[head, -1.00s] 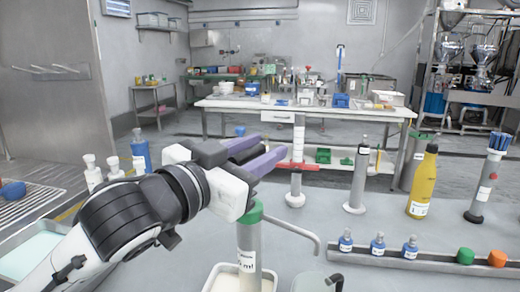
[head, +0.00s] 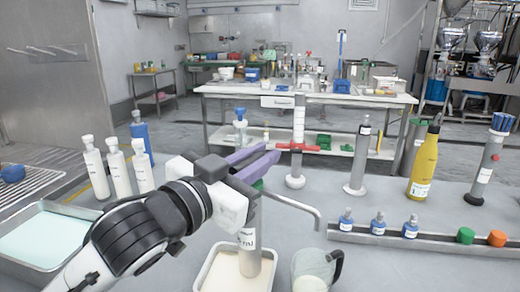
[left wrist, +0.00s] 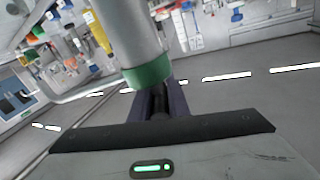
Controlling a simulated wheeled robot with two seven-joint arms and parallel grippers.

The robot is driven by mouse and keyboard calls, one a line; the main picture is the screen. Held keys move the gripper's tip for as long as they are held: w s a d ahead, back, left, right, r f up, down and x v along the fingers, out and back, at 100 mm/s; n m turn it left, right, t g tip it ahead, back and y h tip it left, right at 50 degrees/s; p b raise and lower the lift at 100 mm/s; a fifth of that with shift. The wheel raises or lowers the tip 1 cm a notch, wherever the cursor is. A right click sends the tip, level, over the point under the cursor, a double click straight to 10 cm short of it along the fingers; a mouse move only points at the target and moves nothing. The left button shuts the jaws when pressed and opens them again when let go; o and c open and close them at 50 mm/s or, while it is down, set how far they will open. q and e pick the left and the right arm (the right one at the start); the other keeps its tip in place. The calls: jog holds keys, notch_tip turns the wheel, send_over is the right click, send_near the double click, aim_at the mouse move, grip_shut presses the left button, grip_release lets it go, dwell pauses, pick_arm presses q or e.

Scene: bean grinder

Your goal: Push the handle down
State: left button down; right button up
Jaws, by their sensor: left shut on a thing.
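The grinder is an upright grey cylinder (head: 249,240) with a green collar (head: 259,186) at its top and a bent metal spout (head: 300,208) going right. My left gripper (head: 257,162), with purple fingers, is just above the collar. In the left wrist view, the green collar (left wrist: 148,75) is close in front of the gripper (left wrist: 163,103). The fingers are shut on a dark handle (left wrist: 160,100) by the collar, mostly hidden by the fingers and the collar. My right gripper is not in view.
The grinder stands in a white tray (head: 205,284). A glass beaker (head: 312,272) is below the spout. White bottles (head: 118,168) stand at left.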

pick_arm(q)
jog(key=c, duration=1.7)
grip_release()
jog(key=shift+w+f, duration=0.15)
jog(key=shift+f, duration=0.3)
jog(key=shift+r, duration=0.1)
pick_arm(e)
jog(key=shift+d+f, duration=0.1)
